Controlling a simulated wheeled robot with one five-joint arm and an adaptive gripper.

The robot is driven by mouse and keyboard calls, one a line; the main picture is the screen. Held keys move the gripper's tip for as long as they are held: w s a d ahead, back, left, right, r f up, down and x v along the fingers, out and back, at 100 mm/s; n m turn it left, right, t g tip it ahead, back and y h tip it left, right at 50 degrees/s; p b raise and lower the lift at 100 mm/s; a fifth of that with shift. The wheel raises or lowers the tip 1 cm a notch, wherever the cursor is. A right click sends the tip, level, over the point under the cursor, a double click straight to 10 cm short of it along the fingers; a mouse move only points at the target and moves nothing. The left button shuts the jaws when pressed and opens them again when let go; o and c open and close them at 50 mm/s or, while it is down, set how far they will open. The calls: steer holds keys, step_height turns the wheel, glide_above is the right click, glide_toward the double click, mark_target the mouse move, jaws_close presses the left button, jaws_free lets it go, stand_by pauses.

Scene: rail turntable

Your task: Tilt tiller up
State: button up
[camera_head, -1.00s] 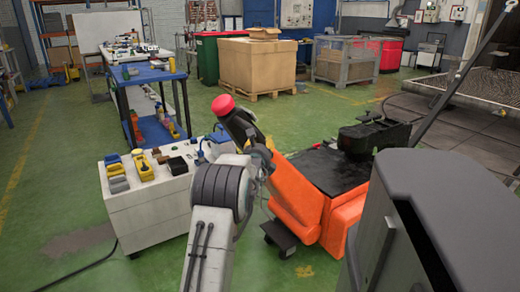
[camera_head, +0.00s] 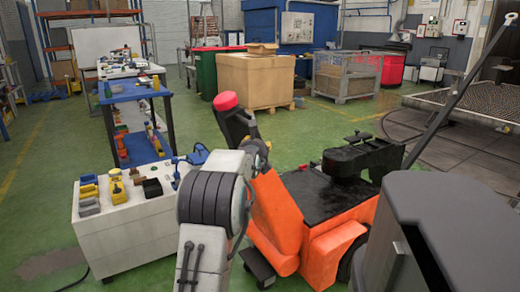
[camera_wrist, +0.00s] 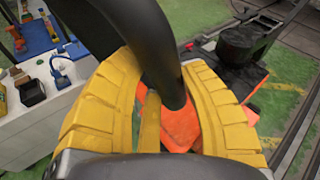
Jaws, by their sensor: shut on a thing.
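An orange and black tow tractor (camera_head: 335,240) stands front right of centre in the head view. Its black tiller (camera_head: 237,125) leans up and left to a red end cap (camera_head: 226,100). In the wrist view, the black tiller shaft (camera_wrist: 162,60) runs down to the orange body (camera_wrist: 182,132). My gripper (camera_wrist: 163,75) has yellow fingers on both sides of the shaft and is shut on it. In the head view, only a little yellow of my gripper (camera_head: 264,146) shows behind my arm, which hides the tiller's lower part.
A white cabinet (camera_head: 125,225) with small tools on top stands close left of the tractor. A blue-topped table (camera_head: 135,90) is behind it. A cardboard box (camera_head: 255,80) and a wire crate (camera_head: 346,78) stand farther back. Green floor lies open between them and the tractor.

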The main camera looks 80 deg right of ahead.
steer(key=shift+s+f, duration=0.1)
steer(key=shift+f, duration=0.05)
steer(key=o, duration=1.3)
steer(key=shift+a, duration=0.15)
steer(key=v, duration=1.2)
